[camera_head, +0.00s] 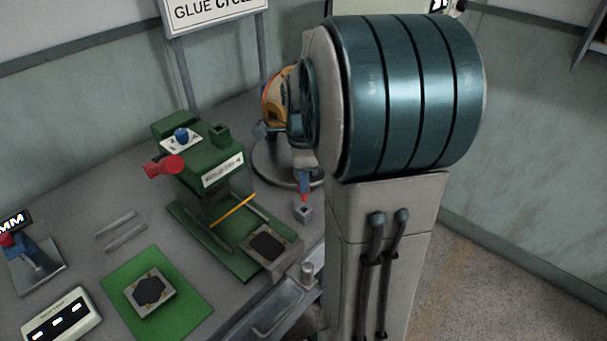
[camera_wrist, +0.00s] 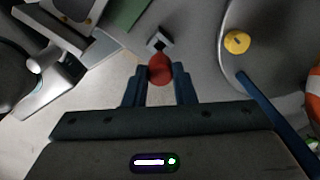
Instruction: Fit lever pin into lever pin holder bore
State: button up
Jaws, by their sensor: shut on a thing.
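The red lever pin (camera_head: 304,194) is between the fingers of my gripper (camera_head: 303,174), pointing down. In the wrist view the pin's rounded red end (camera_wrist: 160,67) shows between the two fingertips of my gripper (camera_wrist: 160,75). The lever pin holder (camera_head: 303,214) is a small grey block on the table, just below the pin in the head view. In the wrist view the holder (camera_wrist: 151,43) shows a dark square bore, just beyond the pin. The bore's opening is visible there, and the pin looks above and beside it. The exact gap is hard to judge.
A green press (camera_head: 205,160) with a red knob (camera_head: 163,167) stands left of the holder. A grey plate (camera_head: 287,255) sits at its front. A round grey tray (camera_head: 268,176) lies behind my gripper; a yellow piece (camera_wrist: 236,42) is on it. A green mat (camera_head: 190,313) is at front left.

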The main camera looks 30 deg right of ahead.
aim_at(303, 201)
jog(key=shift+f+b, duration=0.3)
jog(key=shift+f, duration=0.5)
jog(key=shift+f+b, duration=1.25)
jog(key=shift+f, duration=1.1)
dwell(1.2)
jog(key=o, duration=1.1)
jog(key=shift+c, duration=0.2)
jog(key=shift+r, duration=0.1)
notch_tip(303, 201, up, 14)
jog(key=shift+f+p, duration=0.1)
jog(key=shift+p, duration=0.85)
